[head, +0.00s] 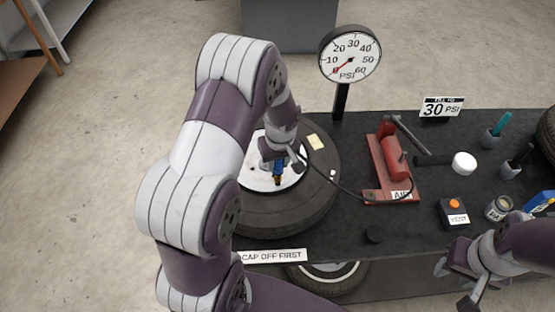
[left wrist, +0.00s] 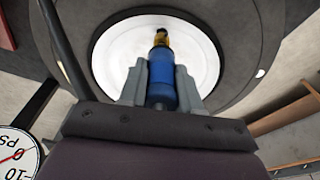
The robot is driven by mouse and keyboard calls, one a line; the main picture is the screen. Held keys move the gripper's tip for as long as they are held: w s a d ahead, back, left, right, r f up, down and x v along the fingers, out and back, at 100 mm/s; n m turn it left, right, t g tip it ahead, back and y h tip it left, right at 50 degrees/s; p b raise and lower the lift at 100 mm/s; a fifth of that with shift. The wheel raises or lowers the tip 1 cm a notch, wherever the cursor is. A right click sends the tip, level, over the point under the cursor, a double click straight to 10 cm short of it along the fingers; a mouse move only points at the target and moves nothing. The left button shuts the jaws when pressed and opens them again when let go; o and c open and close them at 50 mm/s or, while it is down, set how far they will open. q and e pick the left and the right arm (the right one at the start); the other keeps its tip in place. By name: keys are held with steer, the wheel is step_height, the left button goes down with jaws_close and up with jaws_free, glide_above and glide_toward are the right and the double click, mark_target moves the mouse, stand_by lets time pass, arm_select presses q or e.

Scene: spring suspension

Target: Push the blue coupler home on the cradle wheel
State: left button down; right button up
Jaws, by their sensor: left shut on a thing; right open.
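The blue coupler (left wrist: 161,82) is a blue cylinder with a brass-coloured end, and it also shows in the head view (head: 278,168). My left gripper (left wrist: 161,70) is shut on it, one finger on each side, above the white hub of the cradle wheel. The cradle wheel (head: 316,205) lies flat on the bench, a black tyre around a white disc (left wrist: 112,50). The brass end points at the disc; I cannot tell whether it touches a valve. My right gripper (head: 454,284) is open and empty at the front right.
A red foot pump (head: 390,165) with a hose stands right of the wheel. The gauge (head: 350,55) stands behind it. A vent box (head: 454,213), a tin (head: 497,209) and a white-headed mallet (head: 464,163) are further right.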

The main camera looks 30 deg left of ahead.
arm_select(q)
steer(key=shift+f+b, duration=1.05)
steer(key=shift+f, duration=0.2)
steer(key=c, duration=0.7)
jaws_free()
steer(key=shift+r, duration=0.1)
step_height(320, 180, up, 7)
steer(key=p, duration=0.5)
